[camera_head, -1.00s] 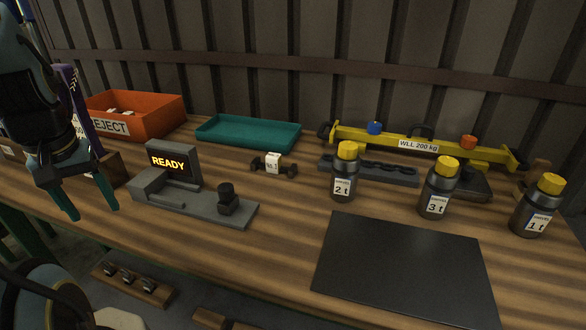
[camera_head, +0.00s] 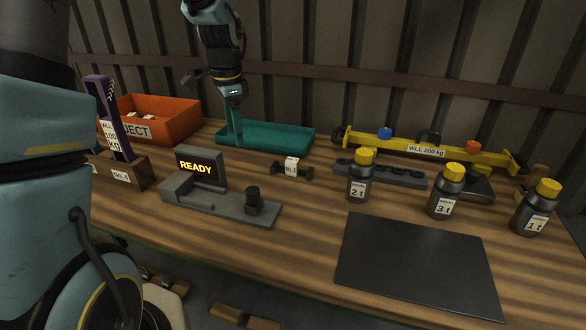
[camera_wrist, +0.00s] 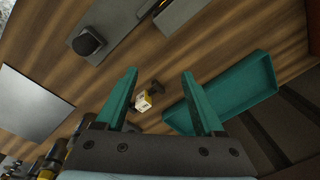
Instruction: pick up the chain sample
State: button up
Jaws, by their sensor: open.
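A small dark piece with knobbed ends and a white tag (camera_head: 291,167), apparently the chain sample, lies on the wooden bench, right of the READY device. It also shows in the wrist view (camera_wrist: 143,102), in the gap between the fingers but farther away. My gripper (camera_head: 235,132) is above and left of it in the head view, near the teal tray. In the wrist view my gripper (camera_wrist: 159,73) has its teal fingers wide apart, with nothing held.
The teal tray (camera_head: 290,138) is close by. Left are an orange reject box (camera_head: 180,122) and a purple post (camera_head: 108,115). The READY device (camera_head: 200,168) stands in front. Bottles (camera_head: 359,180), a yellow beam (camera_head: 400,147) and a dark mat (camera_head: 415,262) are right.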

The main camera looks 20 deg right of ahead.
aim_at(292, 159)
jog(key=d+m, duration=0.3)
jog(key=d, duration=0.2)
jog(key=s+d+f+m, duration=0.1)
jog(key=d+m, duration=0.2)
jog(key=d, duration=0.1)
jog(key=d+f+m, duration=0.1)
jog(key=d+m, duration=0.2)
jog(key=d, duration=0.2)
jog(key=shift+s+d+g, duration=0.15)
jog(key=shift+d+g, duration=0.2)
jog(key=shift+g, duration=0.05)
notch_tip(292, 159, down, 5)
jog(key=shift+r+p, duration=0.1)
jog(key=shift+p, duration=0.6)
jog(key=shift+s+a+f+p, duration=0.15)
jog(key=shift+f+p, duration=1.1)
jog(key=shift+f, duration=1.45)
grip_shut()
